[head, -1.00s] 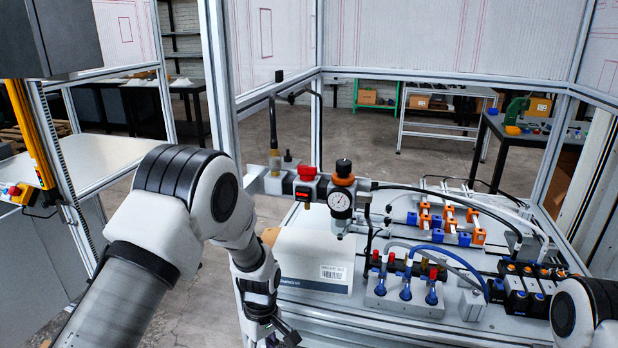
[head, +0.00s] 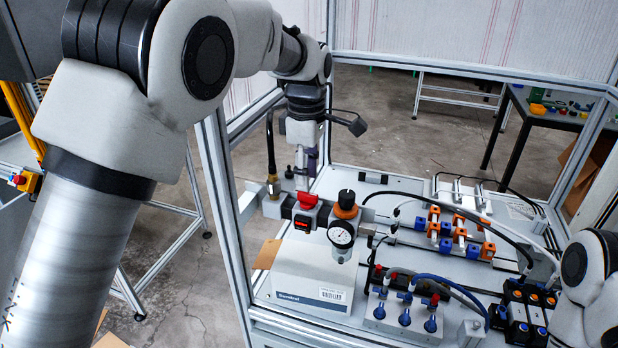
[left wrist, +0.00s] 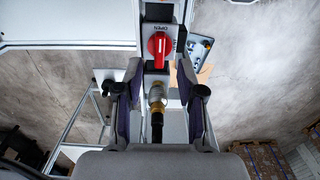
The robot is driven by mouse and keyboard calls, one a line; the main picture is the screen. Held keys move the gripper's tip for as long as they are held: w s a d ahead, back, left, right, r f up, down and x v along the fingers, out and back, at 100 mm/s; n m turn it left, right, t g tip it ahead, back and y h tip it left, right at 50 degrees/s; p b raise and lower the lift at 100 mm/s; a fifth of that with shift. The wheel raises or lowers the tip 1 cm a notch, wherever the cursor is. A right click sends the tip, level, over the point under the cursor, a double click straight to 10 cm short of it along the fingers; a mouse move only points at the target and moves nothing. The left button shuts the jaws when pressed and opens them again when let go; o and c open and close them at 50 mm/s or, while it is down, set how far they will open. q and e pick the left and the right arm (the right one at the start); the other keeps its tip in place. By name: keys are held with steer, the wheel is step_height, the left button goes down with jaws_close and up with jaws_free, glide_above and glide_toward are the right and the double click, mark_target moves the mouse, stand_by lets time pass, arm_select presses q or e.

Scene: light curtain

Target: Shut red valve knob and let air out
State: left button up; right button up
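The red valve knob (head: 307,201) sits on the valve block at the left end of the air unit. In the left wrist view the red knob (left wrist: 159,46) shows a white bar running up and down, beyond and between my fingertips. My left gripper (head: 305,172) points down just above and behind the knob. Its purple-grey fingers in the left wrist view (left wrist: 159,72) are apart, with nothing held. The pressure gauge (head: 341,234) hangs below the orange and black regulator (head: 346,205); its needle is too small to read. My right gripper is out of view.
A brass fitting with a black hose (head: 273,186) stands left of the knob. A frame post (head: 226,210) rises left of the unit. Blue-capped valves (head: 404,316) and orange-blue blocks (head: 447,229) are to the right. A light box (head: 305,275) stands below the unit.

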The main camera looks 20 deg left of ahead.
mark_target(308, 193)
arm_select(q)
steer(key=shift+s+f+p, duration=0.25)
steer(key=shift+s+f, duration=0.1)
steer(key=shift+f, duration=0.25)
steer(key=shift+s+f+p, duration=0.2)
steer(key=shift+s+f, duration=0.1)
steer(key=shift+f, duration=0.3)
steer(key=shift+w+d+f, duration=0.15)
steer(key=shift+w+f, duration=0.6)
steer(key=shift+f, duration=0.2)
steer(key=shift+w+f, duration=0.15)
steer(key=shift+w, duration=0.15)
steer(key=shift+s+r, duration=0.2)
steer(key=shift+s, duration=0.1)
steer(key=c, duration=0.6)
steer(key=shift+s+r, duration=0.1)
steer(key=shift+s, duration=0.1)
jaws_close()
steer(key=shift+w, duration=0.15)
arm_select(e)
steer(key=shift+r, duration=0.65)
